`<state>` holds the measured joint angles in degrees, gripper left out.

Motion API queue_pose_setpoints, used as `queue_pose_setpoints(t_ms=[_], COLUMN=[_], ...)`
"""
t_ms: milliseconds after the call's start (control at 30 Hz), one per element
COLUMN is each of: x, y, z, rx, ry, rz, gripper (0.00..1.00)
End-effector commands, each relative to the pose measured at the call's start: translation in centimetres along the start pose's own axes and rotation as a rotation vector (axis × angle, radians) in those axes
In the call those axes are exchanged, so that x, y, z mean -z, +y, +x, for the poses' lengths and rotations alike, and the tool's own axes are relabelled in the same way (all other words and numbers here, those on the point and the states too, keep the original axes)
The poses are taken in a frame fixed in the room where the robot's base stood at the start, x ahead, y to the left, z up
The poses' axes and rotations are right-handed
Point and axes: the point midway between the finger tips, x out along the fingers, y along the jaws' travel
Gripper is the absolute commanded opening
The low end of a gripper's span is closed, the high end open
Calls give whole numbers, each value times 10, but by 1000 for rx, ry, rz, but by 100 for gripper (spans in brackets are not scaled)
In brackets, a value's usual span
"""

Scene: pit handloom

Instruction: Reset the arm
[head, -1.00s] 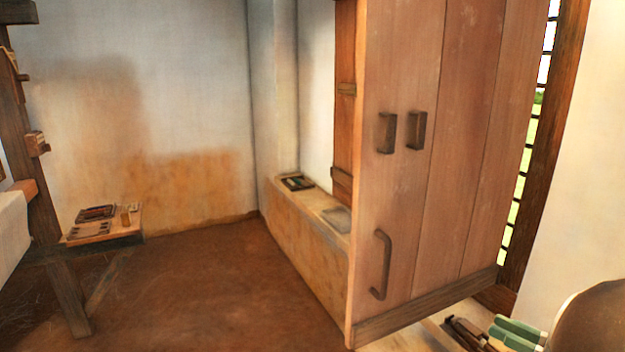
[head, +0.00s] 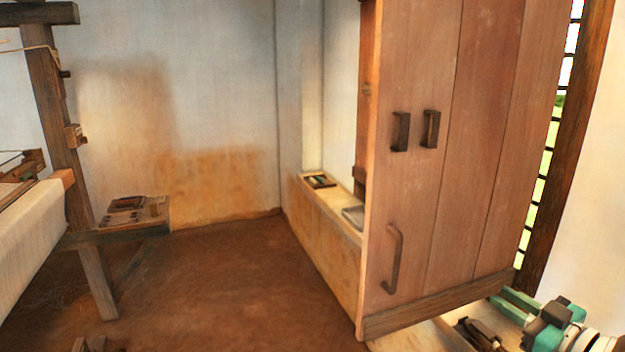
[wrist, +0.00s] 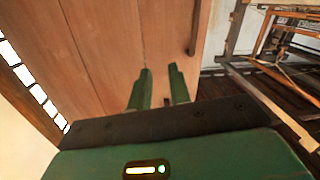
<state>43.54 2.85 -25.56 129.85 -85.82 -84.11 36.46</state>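My gripper (wrist: 160,88) shows in the wrist view, with its two green fingers apart and nothing seen between them. Its fingers point toward the wooden cabinet (wrist: 110,40), whose plank front fills the upper left of that view. I cannot tell whether they touch it. In the head view, teal and dark parts of my arm show at the lower right corner, below the cabinet (head: 480,150). The gripper's fingers cannot be made out clearly there. The cabinet has two short dark handles and a longer one (head: 394,258) lower down.
A loom with pale cloth (head: 30,240) stands at the left, with a small shelf (head: 125,222) of tools beside it. A low ledge (head: 325,235) runs along the wall, bearing a small dark tray (head: 319,181). The earthen floor (head: 210,290) between is clear.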

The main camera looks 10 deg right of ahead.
Motion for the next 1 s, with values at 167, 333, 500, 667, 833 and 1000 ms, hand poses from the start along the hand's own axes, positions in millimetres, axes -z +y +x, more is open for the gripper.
queue_pose_setpoints(t_ms=[167,333,500,667,833,1000], x=[21,46,60,60,50,36], y=[10,12,-4,-44,-111,-200], z=[36,68,83,87,80,58], rx=[-147,-336,-482,-544,-514,-378], ry=[-34,-104,-215,-360,-554,-777], rz=[-80,-115,-73,16,132,235], gripper=[20,20,20,20,20,20])
